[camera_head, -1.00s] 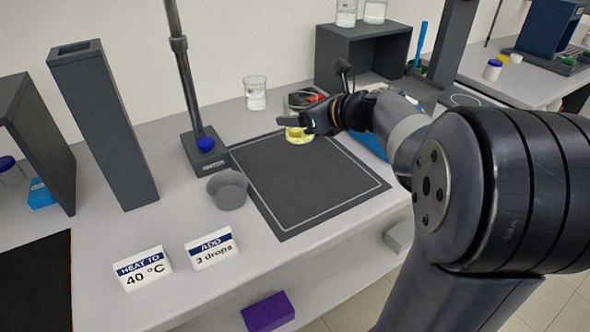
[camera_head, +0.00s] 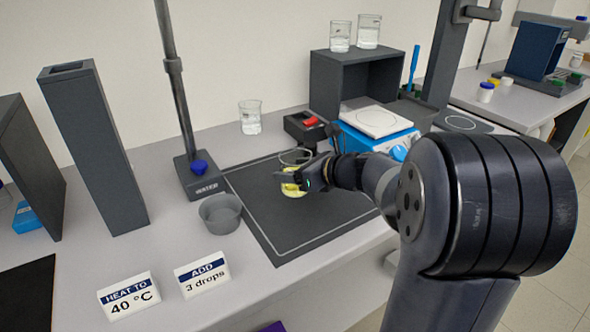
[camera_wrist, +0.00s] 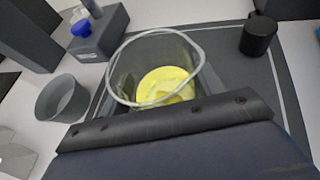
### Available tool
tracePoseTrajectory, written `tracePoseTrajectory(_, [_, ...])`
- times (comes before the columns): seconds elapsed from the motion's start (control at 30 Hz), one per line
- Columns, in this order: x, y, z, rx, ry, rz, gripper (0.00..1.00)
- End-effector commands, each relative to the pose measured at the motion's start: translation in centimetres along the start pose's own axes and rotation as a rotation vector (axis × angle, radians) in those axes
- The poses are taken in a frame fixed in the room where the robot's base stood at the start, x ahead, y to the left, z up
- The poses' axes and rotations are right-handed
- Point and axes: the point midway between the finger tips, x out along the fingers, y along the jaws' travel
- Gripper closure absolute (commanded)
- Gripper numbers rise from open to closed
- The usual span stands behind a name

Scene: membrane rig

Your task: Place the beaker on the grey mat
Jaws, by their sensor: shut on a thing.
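The beaker (camera_head: 291,188) is clear glass with yellow contents. In the head view it is over the far part of the grey mat (camera_head: 290,226), which has a pale border line. Whether its base touches the mat I cannot tell. My gripper (camera_head: 299,181) is shut on the beaker's side, and my arm reaches in from the right. In the wrist view the beaker's round rim (camera_wrist: 155,40) is close ahead, with the yellow contents inside. The dark gripper body covers the lower part of that view.
A grey bowl (camera_head: 220,213) stands at the mat's left edge, near a stand with a blue knob (camera_head: 199,167). Another beaker (camera_head: 250,117) stands behind the mat. A black cylinder (camera_wrist: 258,35) shows in the wrist view. The mat's front is clear.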

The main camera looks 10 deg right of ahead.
Motion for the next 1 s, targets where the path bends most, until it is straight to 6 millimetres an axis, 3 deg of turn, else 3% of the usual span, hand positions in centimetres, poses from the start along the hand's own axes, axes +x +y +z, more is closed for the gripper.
tracePoseTrajectory(0.03, [0.1, 0.0, -0.3, 0.0, -0.001, 0.0, 0.67])
tracePoseTrajectory(0.07, [0.1, 0.0, -0.2, 0.001, 0.0, 0.0, 0.35])
tracePoseTrajectory(0.3, [0.1, 0.0, -0.1, 0.001, 0.0, 0.0, 0.15])
tracePoseTrajectory(0.63, [-0.2, 0.0, 0.4, 0.0, 0.0, 0.0, 0.15])
tracePoseTrajectory(0.77, [-2.1, -0.1, 0.3, 0.001, -0.001, -0.005, 0.15])
tracePoseTrajectory(1.0, [-7.5, -0.1, 0.3, 0.001, -0.001, -0.006, 0.15])
